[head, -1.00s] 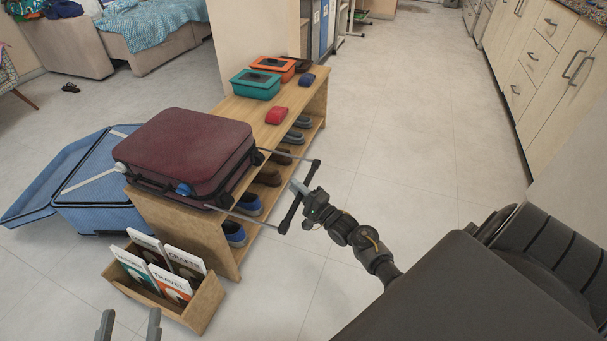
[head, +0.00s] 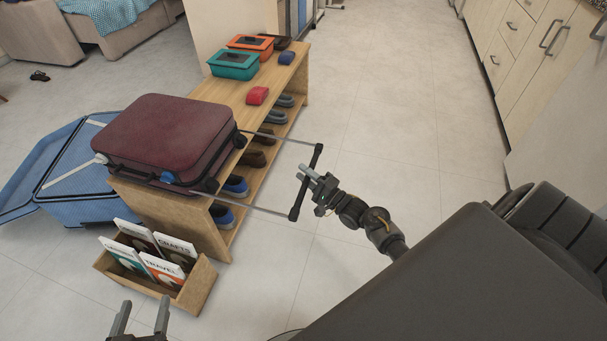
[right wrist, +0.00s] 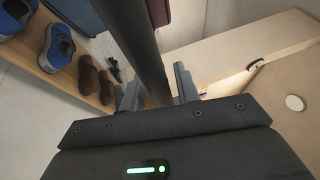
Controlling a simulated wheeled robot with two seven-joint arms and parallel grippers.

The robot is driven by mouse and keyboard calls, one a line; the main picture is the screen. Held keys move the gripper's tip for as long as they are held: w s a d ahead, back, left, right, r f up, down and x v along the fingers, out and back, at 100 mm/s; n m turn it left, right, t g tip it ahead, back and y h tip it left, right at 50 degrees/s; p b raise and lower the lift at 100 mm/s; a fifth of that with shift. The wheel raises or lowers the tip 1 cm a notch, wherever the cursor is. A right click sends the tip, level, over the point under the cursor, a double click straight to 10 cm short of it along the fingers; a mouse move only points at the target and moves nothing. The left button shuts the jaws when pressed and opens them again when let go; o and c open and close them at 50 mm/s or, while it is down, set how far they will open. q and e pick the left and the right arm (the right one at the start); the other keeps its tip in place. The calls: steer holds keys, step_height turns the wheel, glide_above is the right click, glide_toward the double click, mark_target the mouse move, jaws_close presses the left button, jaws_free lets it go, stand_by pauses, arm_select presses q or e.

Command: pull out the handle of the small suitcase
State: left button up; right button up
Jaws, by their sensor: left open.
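The dark red suitcase (head: 165,135) lies flat on the near end of the wooden shoe bench. Its handle sticks out to the right on two thin rods (head: 265,209), ending in a black crossbar (head: 296,203). My right gripper (head: 302,172) is at the middle of the crossbar, with its fingers spread apart. In the right wrist view the dark bar (right wrist: 147,50) runs between the two fingers (right wrist: 158,88), with small gaps beside it. My left gripper (head: 141,314) is open and empty at the bottom left, near the book box.
An open blue suitcase (head: 80,185) lies left of the bench (head: 180,215). Teal (head: 233,66) and orange (head: 250,42) boxes and a red case (head: 257,96) sit on the bench, with shoes below. A wooden book box (head: 195,290) stands in front. The floor right of the handle is clear.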

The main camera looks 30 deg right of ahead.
steer(key=shift+o, duration=0.7)
steer(key=shift+w+a, duration=0.1)
steer(key=shift+a, duration=0.05)
steer(key=shift+s, duration=0.25)
arm_select(q)
steer(key=a+f+g, duration=0.1)
steer(key=s+a+f+g+y+p, duration=0.1)
steer(key=f, duration=0.1)
steer(key=s+a+f+n+g+y, duration=0.1)
steer(key=shift+a+f, duration=0.15)
steer(key=shift+a, duration=0.1)
arm_select(e)
steer(key=v, duration=1)
steer(key=shift+s, duration=0.2)
